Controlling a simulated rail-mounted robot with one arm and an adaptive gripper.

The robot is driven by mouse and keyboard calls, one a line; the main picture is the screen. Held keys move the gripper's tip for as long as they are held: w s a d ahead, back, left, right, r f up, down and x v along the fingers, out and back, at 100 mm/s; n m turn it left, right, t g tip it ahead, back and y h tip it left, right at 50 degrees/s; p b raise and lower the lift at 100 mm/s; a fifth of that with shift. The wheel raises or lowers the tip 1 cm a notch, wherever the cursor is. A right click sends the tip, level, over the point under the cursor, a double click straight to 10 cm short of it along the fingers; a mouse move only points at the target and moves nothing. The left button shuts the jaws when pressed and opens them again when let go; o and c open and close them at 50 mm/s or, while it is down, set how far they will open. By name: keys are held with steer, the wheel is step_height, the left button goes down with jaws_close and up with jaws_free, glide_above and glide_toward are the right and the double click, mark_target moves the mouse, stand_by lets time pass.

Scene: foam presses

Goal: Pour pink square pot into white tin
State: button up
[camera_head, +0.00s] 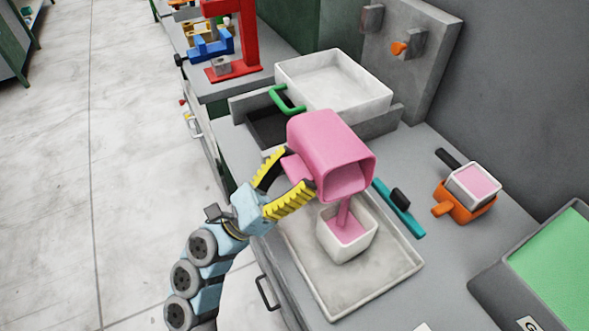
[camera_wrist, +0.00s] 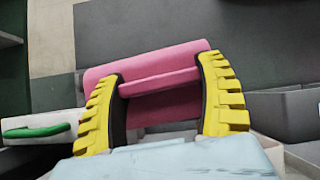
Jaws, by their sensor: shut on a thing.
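The pink square pot (camera_head: 318,138) is tipped on its side in the head view, its open mouth facing down and toward the camera. A pink stream runs from its lip into the white tin (camera_head: 341,247), and pink material lies inside the tin. The tin stands upright on a shallow grey-white tray (camera_head: 321,298). My gripper (camera_head: 284,178), with yellow ribbed fingers, is shut on the pot's handle. In the wrist view, the fingers (camera_wrist: 163,105) close on both ends of the pink handle, with the pot (camera_wrist: 145,62) behind it.
A large white basin (camera_head: 375,105) with a green handle (camera_head: 284,98) stands behind the pot. To the right are a teal tool (camera_head: 398,210) and an orange holder (camera_head: 465,211) with a white, pink-filled tin (camera_head: 474,187). A green-topped box (camera_head: 560,262) is at far right.

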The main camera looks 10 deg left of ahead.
steer(key=shift+s+d+f+m+g+h+b, duration=0.15)
steer(key=shift+m+g+h+b, duration=0.5)
steer(key=shift+m+b, duration=0.55)
steer(key=shift+s+d+f+m+g+h+b, duration=0.15)
steer(key=shift+m+g+h+b, duration=0.3)
steer(key=shift+m+g+b, duration=0.65)
stand_by(0.6)
steer(key=shift+r+m, duration=0.25)
steer(key=shift+m, duration=0.15)
steer(key=shift+a+f+n, duration=0.1)
steer(key=shift+n, duration=0.3)
